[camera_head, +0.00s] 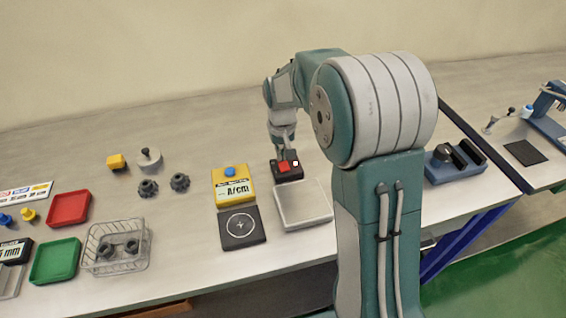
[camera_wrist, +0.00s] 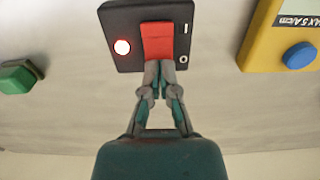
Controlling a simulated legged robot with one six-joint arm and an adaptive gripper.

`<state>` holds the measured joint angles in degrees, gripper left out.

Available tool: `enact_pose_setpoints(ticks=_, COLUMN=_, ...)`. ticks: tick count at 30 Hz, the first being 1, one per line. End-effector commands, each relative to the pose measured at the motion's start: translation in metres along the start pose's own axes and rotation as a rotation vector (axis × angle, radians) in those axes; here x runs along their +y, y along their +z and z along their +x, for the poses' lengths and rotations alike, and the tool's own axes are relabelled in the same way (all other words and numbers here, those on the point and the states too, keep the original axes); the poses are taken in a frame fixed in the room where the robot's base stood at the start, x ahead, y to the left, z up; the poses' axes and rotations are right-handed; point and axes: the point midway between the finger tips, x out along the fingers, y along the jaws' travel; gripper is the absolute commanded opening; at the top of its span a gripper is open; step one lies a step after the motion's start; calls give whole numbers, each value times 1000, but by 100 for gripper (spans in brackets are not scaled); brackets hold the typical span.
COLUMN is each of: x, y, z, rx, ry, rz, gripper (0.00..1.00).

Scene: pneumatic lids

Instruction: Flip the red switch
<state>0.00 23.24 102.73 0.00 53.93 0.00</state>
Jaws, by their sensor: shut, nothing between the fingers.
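The red switch (camera_wrist: 158,40) is a red rocker set in a black housing (camera_wrist: 118,28). A round light on the housing glows white with a red rim, and the marks I and O stand beside the rocker. In the head view the red switch (camera_head: 284,166) sits on the table below my arm. My gripper (camera_wrist: 160,68) is shut and empty, with its fingertips at the lower edge of the rocker, near the O mark. In the head view my gripper (camera_head: 282,154) is just behind the switch. Whether the fingertips touch the rocker I cannot tell.
A yellow device with a blue button (camera_head: 231,171) stands left of the switch, with a black plate (camera_head: 240,238) before it. A grey tray (camera_head: 303,214) lies in front of the switch. A wire basket (camera_head: 98,264) and red tray (camera_head: 68,208) are farther left.

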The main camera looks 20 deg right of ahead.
Motion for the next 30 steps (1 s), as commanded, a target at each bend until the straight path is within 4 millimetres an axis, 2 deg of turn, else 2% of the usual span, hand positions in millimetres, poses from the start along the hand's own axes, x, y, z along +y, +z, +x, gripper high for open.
enact_pose_setpoints(ticks=9, x=0, y=0, z=1, rx=-1, ry=0, rz=0, gripper=0)
enact_pose_setpoints(ticks=30, x=0, y=0, z=-47, rx=0, ry=0, rz=0, gripper=0)
